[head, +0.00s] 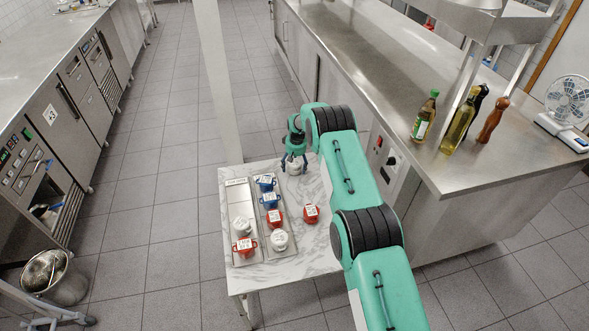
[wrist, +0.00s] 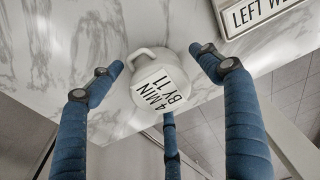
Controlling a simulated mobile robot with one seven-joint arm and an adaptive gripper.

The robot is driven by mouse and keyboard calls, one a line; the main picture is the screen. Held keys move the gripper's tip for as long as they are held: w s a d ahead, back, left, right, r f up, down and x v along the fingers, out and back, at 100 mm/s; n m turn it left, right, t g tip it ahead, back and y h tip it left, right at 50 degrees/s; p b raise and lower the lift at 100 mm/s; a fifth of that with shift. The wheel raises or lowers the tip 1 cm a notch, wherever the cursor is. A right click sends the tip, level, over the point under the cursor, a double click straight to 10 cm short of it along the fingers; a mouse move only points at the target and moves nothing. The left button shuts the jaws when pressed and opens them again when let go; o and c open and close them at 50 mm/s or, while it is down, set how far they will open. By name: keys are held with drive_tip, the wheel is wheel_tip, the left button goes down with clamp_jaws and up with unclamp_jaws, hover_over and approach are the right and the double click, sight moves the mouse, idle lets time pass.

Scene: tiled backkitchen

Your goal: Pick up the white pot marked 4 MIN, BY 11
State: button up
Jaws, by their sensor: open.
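The white pot (wrist: 146,57) shows in the wrist view with a handle and a label reading 4 MIN, BY 11. It stands on the marble-topped table (wrist: 55,45). My gripper (wrist: 155,65) is open, with its blue fingers spread around the pot. No finger clearly touches it. In the head view the gripper (head: 294,160) is over the table's far edge, with the white pot (head: 294,168) under it and partly hidden by the fingers.
Two trays hold several red, blue and white pots left of my gripper; the left tray (head: 238,204) bears a sign. A loose red pot (head: 311,213) stands nearer on the bare marble. A steel counter (head: 365,65) with bottles is at the right, a white post (head: 216,80) behind.

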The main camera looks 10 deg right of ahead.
sight(294, 163)
idle(0.4)
drive_tip(key=c, duration=1.5)
drive_tip(key=shift+r, duration=0.2)
drive_tip(key=shift+w+r+p, duration=0.1)
drive_tip(key=shift+r+p, duration=0.45)
drive_tip(key=shift+r, duration=1)
drive_tip(key=shift+s+r, duration=0.2)
drive_tip(key=shift+s, duration=0.15)
drive_tip(key=s+p, duration=0.1)
drive_tip(key=s, duration=0.4)
drive_tip(key=s+p, duration=0.1)
drive_tip(key=s, duration=0.4)
drive_tip(key=s+r+p, duration=0.1)
drive_tip(key=s, duration=0.4)
drive_tip(key=shift+s+a+r, duration=0.1)
drive_tip(key=shift+s+a, duration=0.1)
drive_tip(key=shift+a, duration=0.15)
